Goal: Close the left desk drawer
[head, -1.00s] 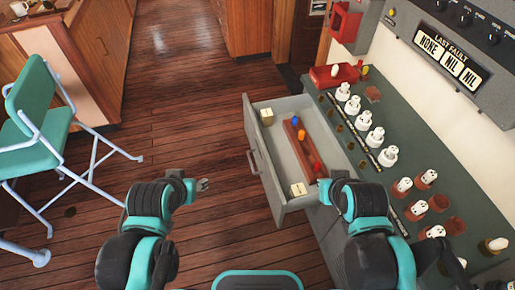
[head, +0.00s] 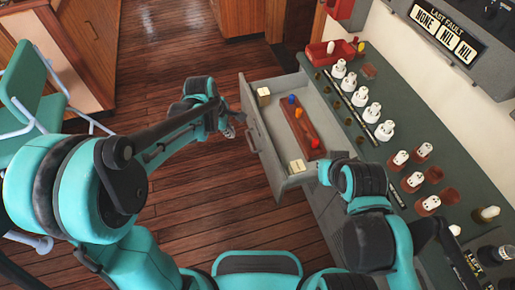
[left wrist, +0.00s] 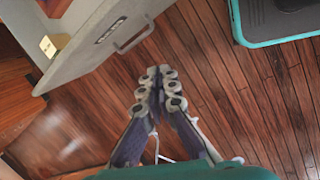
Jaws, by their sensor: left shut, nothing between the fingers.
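The left desk drawer (head: 272,163) is grey and stands pulled out from the console, on its left side. Its front with the handle (head: 250,138) faces left. My left gripper (head: 229,129) is shut and empty, just left of the drawer front, with a small gap to it. In the left wrist view the closed fingertips (left wrist: 160,76) point towards the drawer front (left wrist: 90,46), below its bar handle (left wrist: 134,37), apart from it. My right gripper (head: 325,172) is by the drawer's near right corner; its fingers are too hidden to judge.
Inside the drawer lie a brown block (head: 302,127) with coloured pegs and two cream cubes. The console top (head: 385,165) carries several white plugs and a red tray (head: 330,54). A teal chair (head: 28,90) stands at the left. Wooden floor (head: 185,70) is clear left of the drawer.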

